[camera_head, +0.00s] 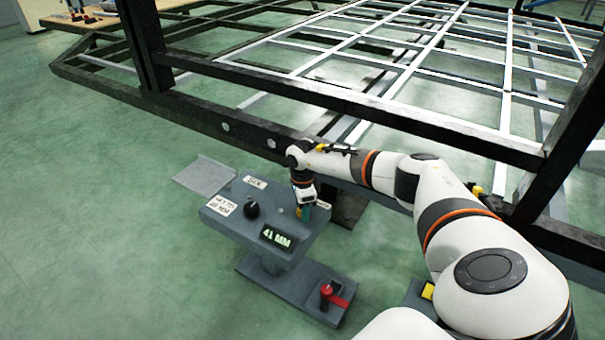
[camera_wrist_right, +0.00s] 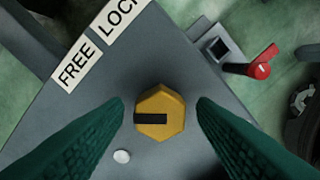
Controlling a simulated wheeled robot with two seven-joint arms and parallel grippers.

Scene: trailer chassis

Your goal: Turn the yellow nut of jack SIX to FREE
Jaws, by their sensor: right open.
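The grey jack (camera_head: 240,225) carries a small plate reading SIX (camera_head: 255,183) and a display reading 41 MM (camera_head: 277,237). My right gripper (camera_head: 306,211) is over its top at the right end, beside the frame, and hides the nut in the head view. In the right wrist view the yellow six-sided nut (camera_wrist_right: 173,102) has a black bar lying about level across it. My right gripper (camera_wrist_right: 160,106) is open, with one green finger on each side of the nut and gaps showing between. White labels FREE (camera_wrist_right: 77,65) and LOCK (camera_wrist_right: 118,20), the latter cut off, lie beyond it. My left gripper is out of view.
A black knob (camera_head: 252,209) stands on the jack's top. A red lever (camera_head: 337,300) is on its lower foot, and also shows in the right wrist view (camera_wrist_right: 262,70). The black chassis rail (camera_head: 330,95) runs just behind the arm. Green floor is clear at the left.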

